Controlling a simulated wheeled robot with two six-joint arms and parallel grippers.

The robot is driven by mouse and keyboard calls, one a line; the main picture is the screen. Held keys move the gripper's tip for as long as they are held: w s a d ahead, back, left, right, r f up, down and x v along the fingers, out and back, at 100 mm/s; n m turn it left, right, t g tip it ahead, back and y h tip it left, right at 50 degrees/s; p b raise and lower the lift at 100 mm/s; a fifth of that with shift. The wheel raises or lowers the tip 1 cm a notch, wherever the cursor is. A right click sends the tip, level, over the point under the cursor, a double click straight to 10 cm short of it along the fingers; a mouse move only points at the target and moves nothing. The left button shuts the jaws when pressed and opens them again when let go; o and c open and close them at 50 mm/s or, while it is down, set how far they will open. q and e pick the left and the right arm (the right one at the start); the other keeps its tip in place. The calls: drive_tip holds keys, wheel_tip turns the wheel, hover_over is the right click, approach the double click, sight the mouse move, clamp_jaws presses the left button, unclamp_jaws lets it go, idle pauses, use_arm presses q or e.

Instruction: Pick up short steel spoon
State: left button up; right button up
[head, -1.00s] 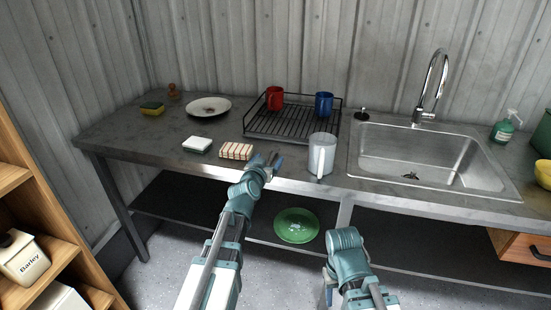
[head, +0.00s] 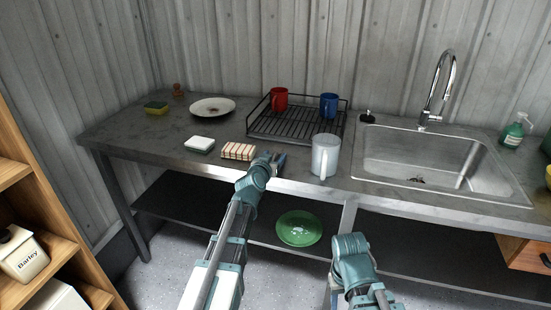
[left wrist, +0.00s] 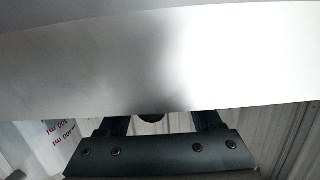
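I cannot make out a short steel spoon in the head view. My left gripper (head: 274,161) is at the front edge of the steel counter (head: 165,150), just right of the striped cloth or sponge and left of the white mug. Its two fingers look apart, and no held object can be made out. In the left wrist view, the left gripper's fingers (left wrist: 160,122) are spread, their tips hidden behind a broad pale, shiny band (left wrist: 90,65) very close to the camera. I cannot tell what the band is. My right gripper is not in view; only its arm shows.
A striped block (head: 238,151), a white-topped sponge (head: 199,143) and a white mug (head: 325,156) stand near the front edge. Behind are a plate (head: 212,107) and a black rack (head: 290,133) with two mugs. The sink (head: 430,160) is right. A green plate (head: 299,228) lies below.

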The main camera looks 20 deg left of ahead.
use_arm(q)
clamp_jaws()
